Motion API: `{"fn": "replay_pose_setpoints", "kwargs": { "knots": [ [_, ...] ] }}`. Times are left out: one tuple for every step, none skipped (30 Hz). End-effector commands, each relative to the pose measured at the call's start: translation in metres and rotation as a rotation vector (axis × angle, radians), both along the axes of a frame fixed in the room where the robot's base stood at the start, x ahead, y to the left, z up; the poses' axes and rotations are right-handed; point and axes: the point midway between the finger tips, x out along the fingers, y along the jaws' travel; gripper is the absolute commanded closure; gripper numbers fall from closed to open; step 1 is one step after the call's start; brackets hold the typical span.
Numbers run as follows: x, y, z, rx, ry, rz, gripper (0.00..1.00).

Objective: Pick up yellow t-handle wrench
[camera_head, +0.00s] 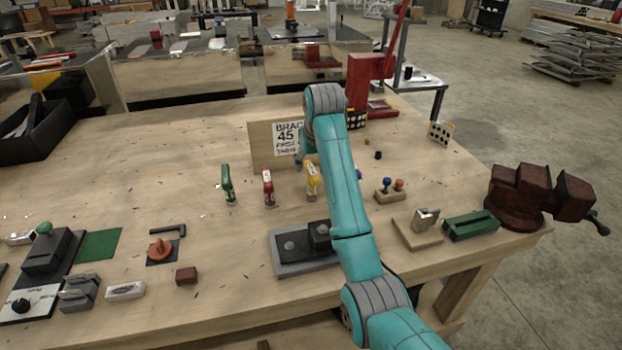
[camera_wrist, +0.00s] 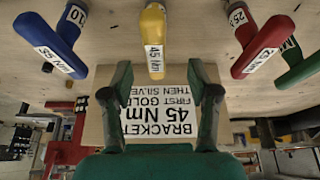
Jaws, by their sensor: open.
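The yellow t-handle wrench (camera_head: 312,180) stands upright on the workbench, just left of my teal arm in the head view. In the wrist view, which looks upside down, the yellow wrench (camera_wrist: 154,42) carries a "45 Nm" label at the top centre. My gripper (camera_wrist: 166,88) is open and empty, its two fingers spread to either side below the yellow handle in the picture. They look apart from it. In the head view the arm hides most of the gripper.
A red t-handle (camera_head: 267,184) and a green one (camera_head: 228,184) stand left of the yellow one. A blue handle (camera_wrist: 52,44) shows in the wrist view. A sign board (camera_head: 262,146) reading "45" stands behind. A grey fixture (camera_head: 290,262) lies in front.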

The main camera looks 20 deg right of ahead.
Motion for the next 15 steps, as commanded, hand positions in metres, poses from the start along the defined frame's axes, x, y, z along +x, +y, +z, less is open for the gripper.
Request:
{"fn": "replay_pose_setpoints", "kwargs": {
  "knots": [
    [0.002,0.0,-0.007,0.0,0.003,0.0,0.4],
    [0.003,0.0,-0.01,0.0,0.002,0.0,0.4],
    [0.005,0.0,-0.013,0.0,0.001,0.0,0.4],
    [0.005,0.0,-0.015,0.0,0.001,0.0,0.4],
    [0.006,0.0,-0.016,0.0,0.002,0.0,0.4],
    [0.007,0.0,-0.018,0.0,0.002,0.0,0.4],
    [0.007,0.0,-0.019,0.0,0.002,0.0,0.4],
    [0.008,0.0,-0.021,0.0,0.002,0.0,0.4],
    [0.009,-0.001,-0.024,0.0,0.001,0.0,0.4],
    [0.009,-0.002,-0.027,0.0,0.002,0.0,0.4],
    [0.01,-0.002,-0.031,0.0,0.002,0.0,0.4],
    [0.012,-0.003,-0.037,0.0,0.004,-0.001,0.4],
    [0.014,-0.004,-0.041,0.0,0.003,-0.001,0.4],
    [0.015,-0.005,-0.045,0.0,0.003,0.0,0.4],
    [0.017,-0.006,-0.05,0.0,0.003,0.0,0.4]
  ]
}}
